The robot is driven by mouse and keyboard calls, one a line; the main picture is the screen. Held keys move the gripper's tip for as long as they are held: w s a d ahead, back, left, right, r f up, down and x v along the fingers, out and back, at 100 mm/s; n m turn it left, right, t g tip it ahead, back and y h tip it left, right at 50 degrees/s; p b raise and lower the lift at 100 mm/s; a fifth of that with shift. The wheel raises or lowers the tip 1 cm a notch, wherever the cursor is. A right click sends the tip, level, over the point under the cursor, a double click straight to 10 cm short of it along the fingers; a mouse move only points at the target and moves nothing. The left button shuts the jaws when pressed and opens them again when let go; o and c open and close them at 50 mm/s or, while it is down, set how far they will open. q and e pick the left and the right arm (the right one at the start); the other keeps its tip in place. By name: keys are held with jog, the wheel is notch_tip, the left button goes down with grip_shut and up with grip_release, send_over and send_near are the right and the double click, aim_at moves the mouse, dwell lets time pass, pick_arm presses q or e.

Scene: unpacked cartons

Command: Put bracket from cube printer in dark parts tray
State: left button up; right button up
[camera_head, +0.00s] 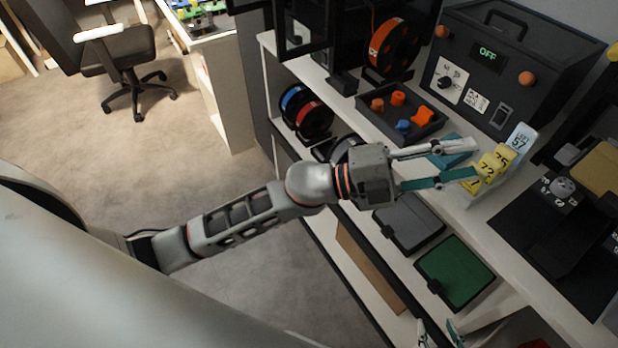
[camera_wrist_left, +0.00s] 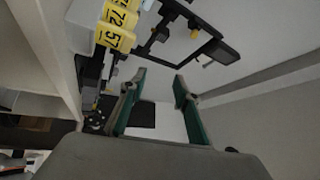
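The dark parts tray (camera_head: 377,122) stands on the upper white shelf in the head view, with orange and blue parts in it. My left gripper (camera_head: 472,157) is open, its teal-padded fingers pointing right, to the right of and nearer than the tray. In the left wrist view, my left gripper (camera_wrist_left: 160,88) shows spread fingers with nothing held between them. A flat teal-blue piece (camera_head: 452,150) shows between the fingers in the head view; I cannot tell what it is. My right gripper (camera_head: 438,328) is open at the bottom edge. I cannot make out the bracket or identify the cube printer.
Yellow number tags (camera_head: 492,165) and a pale tag (camera_head: 521,139) stand by the left fingertips; the wrist view shows yellow tags (camera_wrist_left: 115,37). A black control box (camera_head: 515,65) marked OFF stands behind. Orange (camera_head: 392,45) and red (camera_head: 313,118) spools and a green case (camera_head: 455,270) are nearby.

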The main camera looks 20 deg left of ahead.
pick_arm(q)
jog(key=w+a+f+n+t+y, duration=0.2)
jog(key=a+f+n+t+y, duration=0.6)
jog(key=a+f+n+y, duration=0.7)
jog(key=s+a+f+n+g+y, duration=0.1)
jog(key=s+a+f+n, duration=0.2)
jog(key=f, duration=0.5)
jog(key=s+a+f+n+g, duration=0.2)
jog(key=s+a+f+n, duration=0.1)
jog(key=s+a+f, duration=0.2)
jog(key=s+a+f+n+g+y, duration=0.1)
jog(key=s+a+f+n+g, duration=0.1)
jog(key=s+a+f, duration=0.3)
notch_tip(320, 180, down, 7)
jog(key=s+n, duration=0.1)
jog(key=s, duration=0.2)
jog(key=shift+n+y, duration=0.3)
jog(key=shift+n, duration=0.1)
